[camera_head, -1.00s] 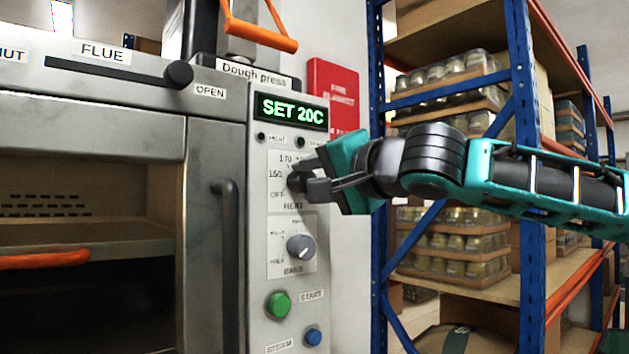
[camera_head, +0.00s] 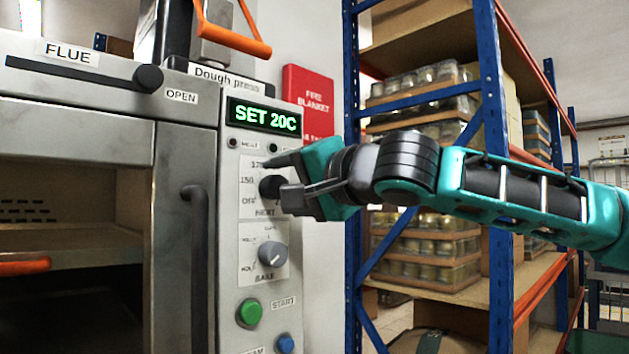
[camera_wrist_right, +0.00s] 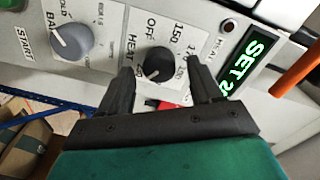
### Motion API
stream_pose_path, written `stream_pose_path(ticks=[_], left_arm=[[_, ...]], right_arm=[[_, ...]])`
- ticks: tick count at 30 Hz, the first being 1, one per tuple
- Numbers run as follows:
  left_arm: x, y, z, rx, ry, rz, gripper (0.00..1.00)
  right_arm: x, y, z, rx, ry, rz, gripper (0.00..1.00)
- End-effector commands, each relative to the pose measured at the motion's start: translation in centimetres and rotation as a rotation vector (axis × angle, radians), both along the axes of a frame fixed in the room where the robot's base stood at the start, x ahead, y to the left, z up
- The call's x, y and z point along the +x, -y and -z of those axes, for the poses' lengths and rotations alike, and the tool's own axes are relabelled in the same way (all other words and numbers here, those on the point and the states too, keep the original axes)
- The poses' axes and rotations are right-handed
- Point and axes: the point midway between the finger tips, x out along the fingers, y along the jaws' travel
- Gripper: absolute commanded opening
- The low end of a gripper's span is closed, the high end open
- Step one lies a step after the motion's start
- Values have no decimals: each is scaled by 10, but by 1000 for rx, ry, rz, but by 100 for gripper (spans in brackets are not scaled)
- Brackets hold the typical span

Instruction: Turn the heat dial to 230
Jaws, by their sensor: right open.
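The heat dial (camera_head: 271,187) is a dark round knob on the oven's control panel (camera_head: 228,290), under the green display (camera_head: 264,117) that reads SET 20C. It also shows in the right wrist view (camera_wrist_right: 158,65), with marks including OFF and 150 around it. I cannot clearly tell where its pointer stands. My right gripper (camera_head: 279,180) is open in front of the dial. In the right wrist view its fingertips (camera_wrist_right: 160,68) lie on either side of the dial; I cannot tell whether they touch it. My left gripper is out of view.
Below the heat dial are a grey bake dial (camera_head: 272,254), a green start button (camera_head: 249,313) and a blue button (camera_head: 286,344). The oven door handle (camera_head: 196,265) stands left of the panel. A blue rack (camera_head: 494,130) stands behind my right arm.

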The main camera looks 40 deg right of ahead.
Motion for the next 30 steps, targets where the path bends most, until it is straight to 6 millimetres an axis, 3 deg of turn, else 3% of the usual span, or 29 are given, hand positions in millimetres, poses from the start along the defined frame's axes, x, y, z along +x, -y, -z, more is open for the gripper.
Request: stream_pose_path(ticks=[18, 24, 30], left_arm=[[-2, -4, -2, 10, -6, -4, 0], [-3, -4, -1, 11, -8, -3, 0], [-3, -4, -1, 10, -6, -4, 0]], right_arm=[[-99, 6, -5, 3, 6, -5, 65], [-118, 8, -4, 1, 3, -1, 65], [-123, 8, -4, 0, 0, -1, 65]])
